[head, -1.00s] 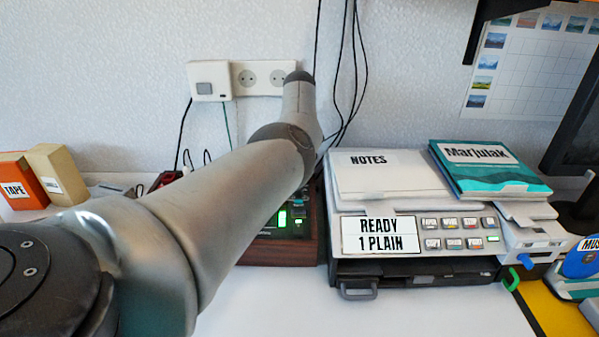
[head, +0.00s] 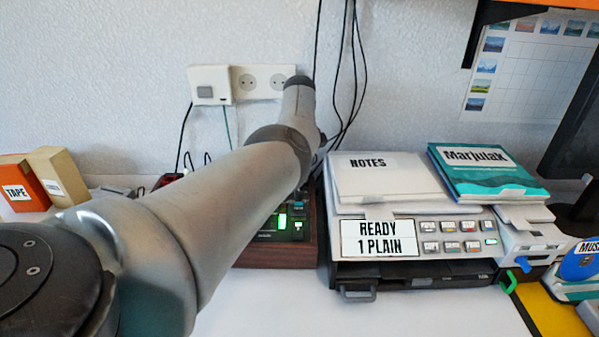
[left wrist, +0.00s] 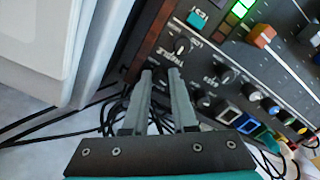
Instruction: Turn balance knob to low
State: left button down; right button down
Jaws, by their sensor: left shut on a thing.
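A dark mixer panel with a wooden side shows in the left wrist view (left wrist: 290,70), with several knobs, sliders and lit buttons. My left gripper (left wrist: 162,76) is at the panel's corner by the wooden side, its two fingers close together on a small dark knob (left wrist: 160,76). The fingers hide most of this knob, and I cannot read its label or pointer. Another black knob (left wrist: 181,45) with a white mark is just above the fingertips. In the head view the mixer (head: 283,254) is largely behind my left arm, which hides the gripper. My right gripper is not in view.
A grey machine (head: 462,242) reading "READY 1 PLAIN" stands right of the mixer, with notes (head: 385,185) and a teal book (head: 490,172) on top. Loose black cables (left wrist: 90,125) lie below the fingers. White table is free in front.

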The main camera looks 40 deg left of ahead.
pick_arm(q)
jog(key=shift+n, duration=0.3)
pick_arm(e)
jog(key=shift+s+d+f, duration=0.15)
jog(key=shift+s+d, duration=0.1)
pick_arm(q)
jog(key=c, duration=1)
grip_release()
jog(key=shift+r, duration=0.15)
